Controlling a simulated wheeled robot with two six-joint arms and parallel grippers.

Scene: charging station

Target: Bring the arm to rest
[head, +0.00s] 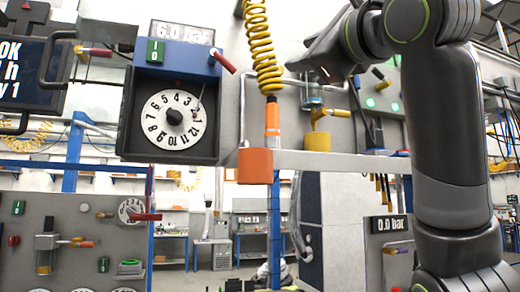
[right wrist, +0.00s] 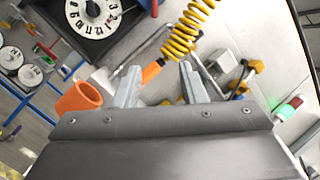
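My right arm (head: 455,150) rises on the right of the head view and bends over at the top. Its dark gripper (head: 308,68) points down to the left, near the yellow coiled hose. In the right wrist view the two grey fingers (right wrist: 160,84) stand apart with nothing held between them. The yellow coil (right wrist: 190,30) and the orange handle (right wrist: 151,72) show beyond the fingertips. My left gripper is not in view.
The yellow coil (head: 262,45) hangs with an orange handle (head: 272,120) above an orange cup (head: 255,166). A yellow cup (head: 317,142) sits to its right. A dial box (head: 172,117) with a red lever (head: 222,61) stands left. A screen (head: 30,72) is far left.

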